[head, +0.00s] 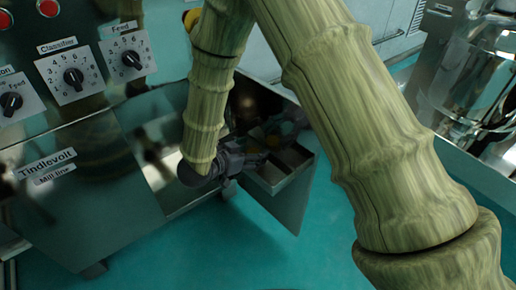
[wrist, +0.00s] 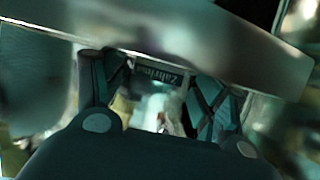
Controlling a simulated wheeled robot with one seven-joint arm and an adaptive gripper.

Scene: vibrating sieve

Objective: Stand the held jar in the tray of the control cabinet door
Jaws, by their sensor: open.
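The control cabinet door (head: 289,208) stands open at the cabinet's right, with the tray (head: 272,183) on its inner side. My gripper (head: 250,160) is at the left part of the tray. In the wrist view, its two dark fingers (wrist: 158,78) are open, one on each side of a pale, blurred jar (wrist: 158,108). A small dark label reading roughly "Zahrling" shows between the fingertips. A grey metal band crosses in front of the fingertips. The jar's base is hidden, so I cannot tell whether it rests on the tray floor. In the head view my gripper hides the jar.
The control cabinet (head: 80,165) has several knobs and red buttons on its face. Dim yellowish shapes (head: 272,138) show beyond my gripper. A shiny metal machine (head: 475,75) stands at the right. The green floor (head: 210,250) is clear in front of the door.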

